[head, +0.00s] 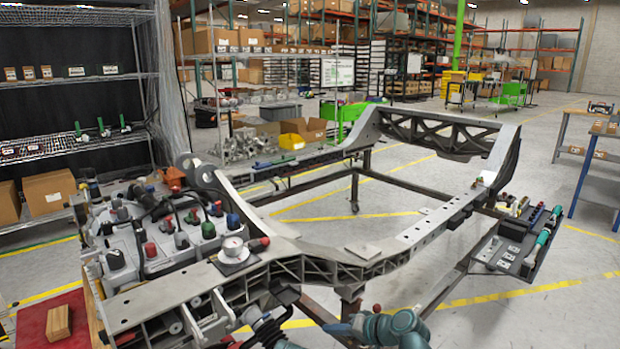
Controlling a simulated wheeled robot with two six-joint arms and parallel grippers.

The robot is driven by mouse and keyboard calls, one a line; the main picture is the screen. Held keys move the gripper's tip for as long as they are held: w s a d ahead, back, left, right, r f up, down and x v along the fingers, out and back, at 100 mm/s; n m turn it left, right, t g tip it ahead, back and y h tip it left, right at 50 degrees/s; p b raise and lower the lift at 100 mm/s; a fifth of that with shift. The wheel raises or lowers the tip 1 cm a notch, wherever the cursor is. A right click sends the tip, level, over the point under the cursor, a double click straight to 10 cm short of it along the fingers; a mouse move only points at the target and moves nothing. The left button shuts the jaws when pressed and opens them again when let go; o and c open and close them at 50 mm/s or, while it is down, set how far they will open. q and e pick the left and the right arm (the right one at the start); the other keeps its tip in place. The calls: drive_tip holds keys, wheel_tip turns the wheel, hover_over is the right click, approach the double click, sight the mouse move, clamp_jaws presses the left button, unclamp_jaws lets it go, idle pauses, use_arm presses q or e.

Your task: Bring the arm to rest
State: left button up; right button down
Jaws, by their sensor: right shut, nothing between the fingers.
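My right arm, teal and grey, comes in at the bottom centre. My right gripper (343,328) is at its left end, low in the picture, in front of the chassis frame's near edge. It is shut with nothing in it. A dark gripper (262,328) with a bit of teal behind it, apparently my left one, shows at the bottom edge left of it; its fingers are too small and dark to read. The grey chassis frame (365,252) stands on its dark fixture beyond both grippers.
A grey module with coloured caps (150,235) and a dial gauge (233,248) sit on the frame's left side. A dark tool tray (520,262) is at the right. A wood block (59,318) lies on a red surface at lower left. Open floor shows inside the frame.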

drive_tip(key=s+d+f+n+g+h, duration=0.2)
drive_tip(key=s+d+f+g+h, duration=0.4)
drive_tip(key=s+d+f+h, duration=0.45)
drive_tip(key=s+a+r+n+p, duration=0.2)
drive_tip(key=s+a+r+p, duration=0.2)
drive_tip(key=r+p, duration=0.6)
drive_tip(key=s+a+r+n+g+p, duration=0.1)
drive_tip(key=s+a+r+p, duration=0.3)
drive_tip(key=r+p, duration=0.6)
drive_tip(key=shift+s+a+r+n+p, duration=0.2)
drive_tip(key=shift+a+r+n+p, duration=0.3)
drive_tip(key=shift+a, duration=0.65)
